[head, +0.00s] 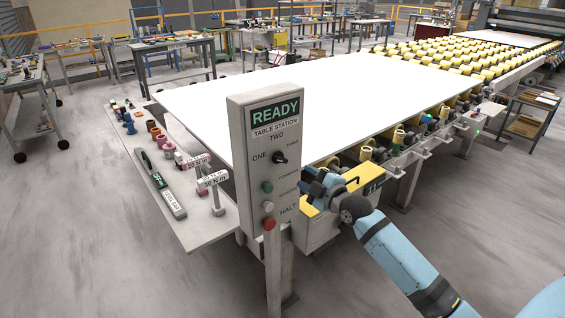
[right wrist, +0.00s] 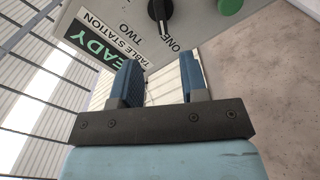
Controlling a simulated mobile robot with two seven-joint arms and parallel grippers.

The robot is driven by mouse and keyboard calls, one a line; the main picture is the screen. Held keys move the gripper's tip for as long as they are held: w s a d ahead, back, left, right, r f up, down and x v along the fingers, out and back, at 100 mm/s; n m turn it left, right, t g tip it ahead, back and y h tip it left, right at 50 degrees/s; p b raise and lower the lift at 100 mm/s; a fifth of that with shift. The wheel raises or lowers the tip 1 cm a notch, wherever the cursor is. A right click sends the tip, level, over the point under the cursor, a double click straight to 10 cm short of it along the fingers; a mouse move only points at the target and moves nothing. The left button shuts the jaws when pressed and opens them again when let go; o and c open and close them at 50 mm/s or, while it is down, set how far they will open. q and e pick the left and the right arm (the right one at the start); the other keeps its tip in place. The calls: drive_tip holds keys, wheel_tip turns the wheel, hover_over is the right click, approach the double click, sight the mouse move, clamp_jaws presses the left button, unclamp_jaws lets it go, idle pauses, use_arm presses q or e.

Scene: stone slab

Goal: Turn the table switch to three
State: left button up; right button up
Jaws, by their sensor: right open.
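The table switch is a black knob (head: 279,158) on the face of a grey control post (head: 238,130) headed READY, TABLE STATION. Labels ONE, TWO and THREE surround it. In the right wrist view the knob (right wrist: 160,10) shows at the top edge, its white mark toward ONE. My right gripper (head: 322,188) is just right of the post, below knob height. In the right wrist view its two blue fingers (right wrist: 159,78) are apart with nothing between them, and the knob lies beyond their tips. My left gripper is not in view.
Below the knob are a green button (head: 267,187), a pale button (head: 268,207) and a red button (head: 269,224). A large white slab (head: 330,90) lies behind the post. A side shelf (head: 190,222) at the left holds tools. The floor at the front left is clear.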

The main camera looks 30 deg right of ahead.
sight(283, 161)
drive_tip(key=w, duration=0.3)
drive_tip(key=w+p, duration=0.1)
drive_tip(key=w, duration=0.7)
drive_tip(key=shift+w+a+f, duration=0.1)
drive_tip(key=shift+a, duration=0.25)
clamp_jaws()
